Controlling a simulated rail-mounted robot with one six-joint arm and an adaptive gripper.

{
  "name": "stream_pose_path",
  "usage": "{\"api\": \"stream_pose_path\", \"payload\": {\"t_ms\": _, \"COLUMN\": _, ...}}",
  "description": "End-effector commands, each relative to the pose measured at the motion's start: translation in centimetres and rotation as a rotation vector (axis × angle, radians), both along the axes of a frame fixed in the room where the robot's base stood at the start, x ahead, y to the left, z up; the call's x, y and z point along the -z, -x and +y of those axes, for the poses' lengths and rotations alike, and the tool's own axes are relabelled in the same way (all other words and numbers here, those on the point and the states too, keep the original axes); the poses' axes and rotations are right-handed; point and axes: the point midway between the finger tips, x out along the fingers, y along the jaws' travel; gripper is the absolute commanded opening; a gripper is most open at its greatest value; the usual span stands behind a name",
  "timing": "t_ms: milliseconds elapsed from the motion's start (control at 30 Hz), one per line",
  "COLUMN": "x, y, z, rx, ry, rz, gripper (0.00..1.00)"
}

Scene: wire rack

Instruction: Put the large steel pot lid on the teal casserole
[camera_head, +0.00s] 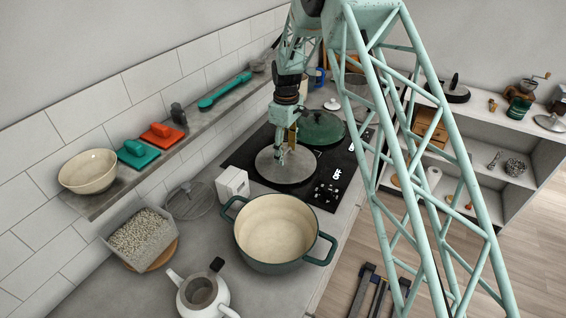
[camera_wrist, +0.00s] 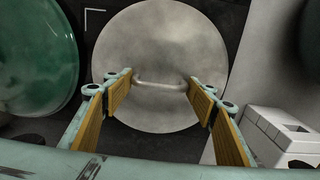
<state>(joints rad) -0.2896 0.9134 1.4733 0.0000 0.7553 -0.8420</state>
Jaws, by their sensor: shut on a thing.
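The large steel pot lid (camera_head: 272,170) is a round grey disc over the black hob in the head view. It fills the middle of the wrist view (camera_wrist: 160,40), with its bar handle (camera_wrist: 160,82) between my fingers. My gripper (camera_head: 283,155) points down at the lid's centre and is shut on the handle; its wooden-faced fingers (camera_wrist: 160,92) stand on either side of it. I cannot tell whether the lid touches the hob. The teal casserole (camera_head: 262,261) stands open and empty on the counter, nearer the camera than the lid, with a cream inside and two side handles.
A green round pan or lid (camera_head: 322,127) sits beside the steel lid on the hob (camera_head: 335,175). A white block-shaped item (camera_head: 232,185) stands between lid and casserole at the left. A white kettle (camera_head: 202,295) and a grey bin of pellets (camera_head: 142,236) stand near the casserole.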

Motion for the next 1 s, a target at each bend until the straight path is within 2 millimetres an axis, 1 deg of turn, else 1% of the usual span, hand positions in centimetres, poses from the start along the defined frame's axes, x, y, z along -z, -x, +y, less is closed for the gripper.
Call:
{"api": "stream_pose_path", "payload": {"t_ms": 700, "x": -1.4, "y": 0.0, "z": 0.0, "rx": 0.000, "ry": 0.000, "rz": -0.001, "gripper": 0.31}}
{"api": "stream_pose_path", "payload": {"t_ms": 1000, "x": -1.5, "y": 0.0, "z": 0.0, "rx": 0.000, "ry": 0.000, "rz": -0.001, "gripper": 0.31}}
